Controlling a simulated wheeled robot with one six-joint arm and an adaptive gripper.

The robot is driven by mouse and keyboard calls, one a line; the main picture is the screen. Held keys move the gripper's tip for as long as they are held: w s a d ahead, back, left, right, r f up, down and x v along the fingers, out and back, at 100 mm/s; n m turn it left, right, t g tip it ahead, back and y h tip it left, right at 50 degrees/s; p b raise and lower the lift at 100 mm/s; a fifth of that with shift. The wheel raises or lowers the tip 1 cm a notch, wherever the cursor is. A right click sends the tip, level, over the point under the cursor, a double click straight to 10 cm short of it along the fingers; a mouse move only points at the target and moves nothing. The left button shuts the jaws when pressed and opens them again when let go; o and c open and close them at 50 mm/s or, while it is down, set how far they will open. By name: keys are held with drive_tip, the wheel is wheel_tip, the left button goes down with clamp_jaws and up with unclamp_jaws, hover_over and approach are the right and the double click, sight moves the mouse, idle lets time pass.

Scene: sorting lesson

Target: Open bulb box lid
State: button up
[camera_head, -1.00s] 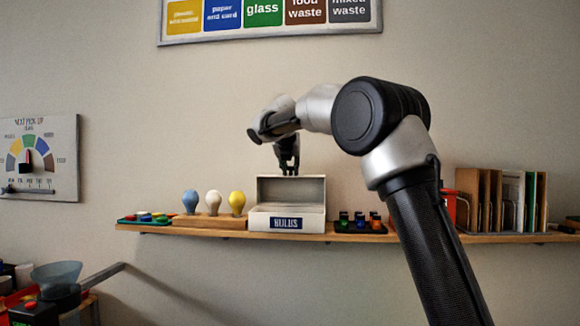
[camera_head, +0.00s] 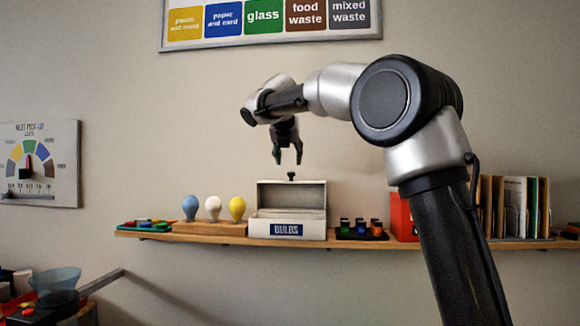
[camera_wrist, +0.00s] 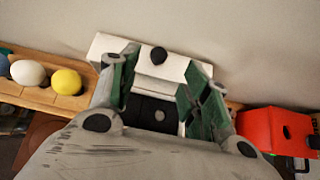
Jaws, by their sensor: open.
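The white bulb box (camera_head: 287,229) with a blue "BULBS" label stands on the wall shelf. Its lid (camera_head: 291,196) is raised upright at the back, with a dark knob (camera_head: 291,176) on its top edge. My gripper (camera_head: 287,160) is open and empty, just above the knob and apart from it. In the wrist view the open fingers (camera_wrist: 155,95) spread on both sides of the box, and the lid (camera_wrist: 178,66) and round dark knob (camera_wrist: 159,55) show beyond them.
On the shelf (camera_head: 250,240), a wooden holder with blue, white and yellow bulbs (camera_head: 237,207) stands left of the box. Small dark-based coloured items (camera_head: 360,229) and a red box (camera_head: 402,217) stand right.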

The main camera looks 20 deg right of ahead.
drive_tip(key=v, duration=0.3)
idle(0.5)
drive_tip(key=s+f+m+g+y, duration=0.15)
drive_tip(key=s+f+m, duration=0.25)
drive_tip(key=f+m, duration=0.4)
drive_tip(key=s+f+m+g, duration=0.2)
drive_tip(key=s+f+m, duration=0.2)
drive_tip(key=f+m, duration=0.3)
drive_tip(key=s+d+f+m, duration=0.4)
drive_tip(key=s+f+m, duration=0.1)
drive_tip(key=s, duration=0.7)
drive_tip(key=s+d+f+m+g+y, duration=0.1)
drive_tip(key=s+d+f+m, duration=0.3)
drive_tip(key=s, duration=0.8)
drive_tip(key=s+d+f+m+y, duration=0.1)
drive_tip(key=s+d+f+m, duration=0.3)
drive_tip(key=s+f+m, duration=0.3)
drive_tip(key=shift+s+d+g, duration=0.35)
drive_tip(key=shift+s+d, duration=0.05)
drive_tip(key=shift+s, duration=2.1)
